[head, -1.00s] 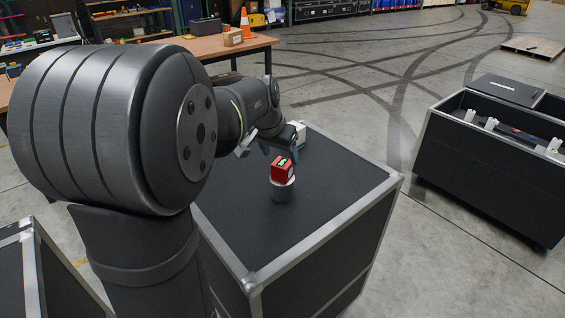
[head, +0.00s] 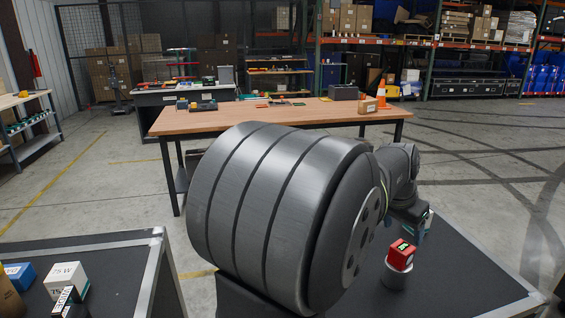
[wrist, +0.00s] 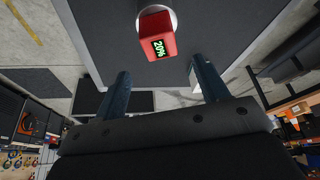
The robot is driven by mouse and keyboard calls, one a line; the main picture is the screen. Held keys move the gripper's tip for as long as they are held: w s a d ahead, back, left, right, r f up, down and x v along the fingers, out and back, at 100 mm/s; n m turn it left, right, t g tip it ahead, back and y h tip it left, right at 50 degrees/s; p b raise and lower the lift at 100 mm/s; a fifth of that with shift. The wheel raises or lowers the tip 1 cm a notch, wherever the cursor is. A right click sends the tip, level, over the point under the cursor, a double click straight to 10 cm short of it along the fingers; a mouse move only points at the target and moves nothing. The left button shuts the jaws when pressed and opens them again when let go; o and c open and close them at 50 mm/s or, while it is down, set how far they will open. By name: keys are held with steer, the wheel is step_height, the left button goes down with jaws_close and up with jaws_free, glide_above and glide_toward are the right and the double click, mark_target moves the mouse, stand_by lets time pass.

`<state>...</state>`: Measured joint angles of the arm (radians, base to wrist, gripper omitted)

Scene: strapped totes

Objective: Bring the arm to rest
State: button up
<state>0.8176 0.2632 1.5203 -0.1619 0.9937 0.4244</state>
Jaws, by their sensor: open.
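My gripper (wrist: 160,85) is open in the wrist view, its two dark blue fingers spread with nothing between them. In the head view my gripper (head: 421,222) is small and partly hidden behind my own arm. A red box (head: 401,254) with a lit green display sits on a grey round stand on a black case top. The red box also shows in the wrist view (wrist: 157,37), its display reading 20%, beyond the fingertips and apart from them.
The black case (head: 455,270) has metal edges. Another case (head: 110,244) at left holds a white box (head: 66,280) and a blue box (head: 20,275). A wooden table (head: 240,117) stands behind my arm, with an orange cone (head: 381,93) near its right end. Open floor lies between.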

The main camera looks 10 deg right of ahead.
mark_target(407, 244)
steer(key=x, duration=1)
steer(key=shift+f, duration=0.15)
steer(key=shift+r, duration=2.15)
